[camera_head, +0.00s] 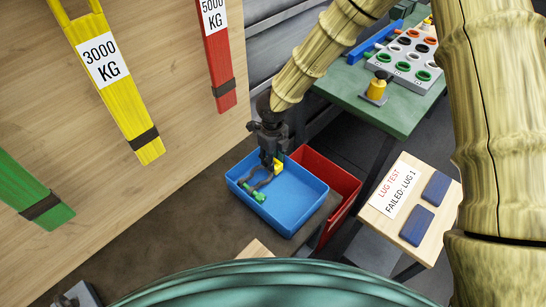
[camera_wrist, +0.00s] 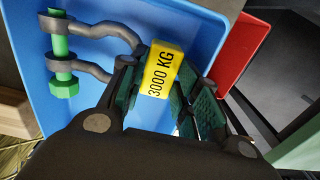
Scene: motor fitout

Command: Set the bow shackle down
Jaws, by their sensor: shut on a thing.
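The bow shackle (camera_head: 252,187) is dark grey with a green pin, and hangs from or lies below my gripper (camera_head: 272,160) within the outline of the blue bin (camera_head: 291,222). In the wrist view its bow (camera_wrist: 98,32) and green pin (camera_wrist: 61,50) show to the left over the blue bin floor. My gripper (camera_wrist: 162,95) is shut on the shackle's bow, at a yellow 3000 KG tag (camera_wrist: 160,68) between the green-padded fingers. The gripped part is hidden by the tag and fingers. I cannot tell whether the shackle touches the bin floor.
A red bin (camera_head: 340,183) stands right behind the blue bin. A board at left carries yellow (camera_head: 108,80), red (camera_head: 221,65) and green (camera_head: 34,195) slings. A small table (camera_head: 421,238) with a LUG TEST sheet and a green bench (camera_head: 377,117) stand to the right.

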